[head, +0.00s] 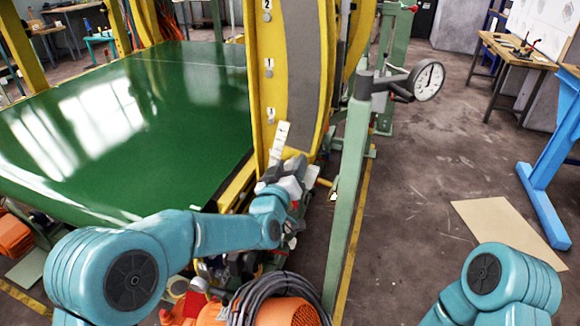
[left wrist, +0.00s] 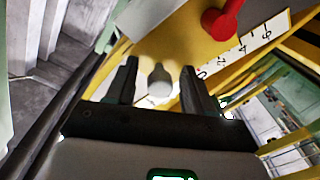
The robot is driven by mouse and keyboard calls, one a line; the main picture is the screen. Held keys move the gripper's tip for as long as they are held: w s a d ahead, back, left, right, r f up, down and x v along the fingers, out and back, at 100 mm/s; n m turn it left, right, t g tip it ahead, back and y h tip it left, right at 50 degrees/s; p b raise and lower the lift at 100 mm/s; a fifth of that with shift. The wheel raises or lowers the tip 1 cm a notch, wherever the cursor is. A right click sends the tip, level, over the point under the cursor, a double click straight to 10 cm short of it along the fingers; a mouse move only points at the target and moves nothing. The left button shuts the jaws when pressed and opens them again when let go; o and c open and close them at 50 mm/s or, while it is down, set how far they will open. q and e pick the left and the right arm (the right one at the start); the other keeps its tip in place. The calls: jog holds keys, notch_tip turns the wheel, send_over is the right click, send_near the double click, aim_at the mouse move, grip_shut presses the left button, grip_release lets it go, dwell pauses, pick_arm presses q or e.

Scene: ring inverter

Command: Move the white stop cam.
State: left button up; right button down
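A pale, rounded knob (left wrist: 160,86), which looks like the white stop cam, is between the two dark fingers of my left gripper (left wrist: 158,68) in the left wrist view. A gap shows on each side of it, so the fingers are open around it and not closed on it. In the head view my left gripper (head: 290,172) is at the lower part of the yellow ring (head: 262,140), just below a white scale strip (head: 279,143). The knob cannot be made out there, behind the gripper. My right arm shows at lower right; its gripper is out of view.
A red knob (left wrist: 222,20) is close to the fingers in the left wrist view. A green surface (head: 130,130) spreads left.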

pick_arm(q)
jog(key=b+v, duration=0.2)
jog(key=v, duration=1.4)
jog(key=shift+s, duration=0.15)
jog(key=s+a+f+g+y+p, duration=0.1)
jog(key=s+a+f+g+p, duration=0.3)
jog(key=f, duration=0.6)
jog(key=s+a+f+g+y+p, duration=0.1)
jog(key=s+f+g+p, duration=0.3)
jog(key=f, duration=0.6)
jog(key=s+a+f+g+p, duration=0.1)
jog(key=s+f+g, duration=0.3)
jog(key=s, duration=0.4)
jog(key=s+a+f+g+h+p, duration=0.1)
jog(key=s+f+g, duration=0.3)
jog(key=s, duration=0.4)
jog(key=shift+s+g+p, duration=0.2)
jog(key=shift+g+p, duration=0.3)
jog(key=shift+p, duration=0.4)
jog(key=shift+r, duration=0.1)
